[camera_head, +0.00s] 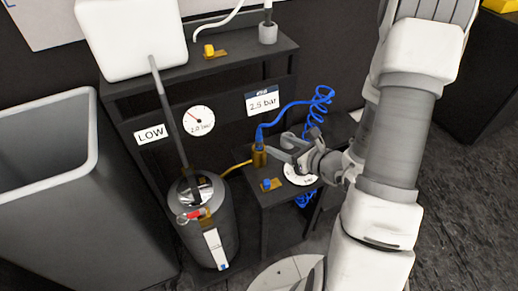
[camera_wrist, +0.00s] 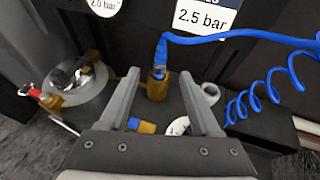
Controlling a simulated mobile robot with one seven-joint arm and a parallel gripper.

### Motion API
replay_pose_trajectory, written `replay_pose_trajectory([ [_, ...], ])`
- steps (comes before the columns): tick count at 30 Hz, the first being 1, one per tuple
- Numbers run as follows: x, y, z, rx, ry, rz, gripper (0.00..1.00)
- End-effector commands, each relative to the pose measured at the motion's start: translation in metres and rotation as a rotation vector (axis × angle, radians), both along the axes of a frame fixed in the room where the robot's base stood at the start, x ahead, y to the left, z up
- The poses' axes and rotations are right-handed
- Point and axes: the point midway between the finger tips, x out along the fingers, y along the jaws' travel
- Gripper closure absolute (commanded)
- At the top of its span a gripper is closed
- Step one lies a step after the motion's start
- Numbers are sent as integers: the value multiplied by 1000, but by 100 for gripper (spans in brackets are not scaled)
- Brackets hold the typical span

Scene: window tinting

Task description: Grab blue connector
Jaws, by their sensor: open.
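The blue connector (camera_head: 260,134) stands upright on a brass fitting (camera_head: 259,156), with the blue hose running from its top. In the wrist view the blue connector (camera_wrist: 161,52) shows just beyond the fingertips, and the brass fitting (camera_wrist: 157,87) appears between the fingers. My gripper (camera_head: 277,148) is open and empty, reaching in from the right close to the fitting. The open fingers also show in the wrist view (camera_wrist: 160,76). I cannot tell whether a finger touches the fitting.
A blue coiled hose (camera_head: 318,104) hangs to the right. A small blue-topped brass valve (camera_head: 269,184) sits on the low black stand (camera_head: 262,201). A dark cylinder tank (camera_head: 226,238) with a red-tipped valve stands left. A pressure gauge (camera_head: 199,121) and a "2.5 bar" sign (camera_head: 262,102) are behind.

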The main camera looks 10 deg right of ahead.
Motion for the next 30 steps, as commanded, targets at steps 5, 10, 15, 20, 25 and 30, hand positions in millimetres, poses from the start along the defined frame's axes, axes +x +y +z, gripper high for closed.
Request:
replay_pose_trajectory([
  [5,5,3,-7,-2,-3,2,36],
  [10,9,6,-9,-3,-5,0,36],
  [15,35,20,-19,0,-1,4,36],
  [20,58,31,-29,-2,-1,1,36],
  [25,70,36,-33,-1,-1,-1,36],
  [30,84,42,-42,-1,-1,-1,36],
])
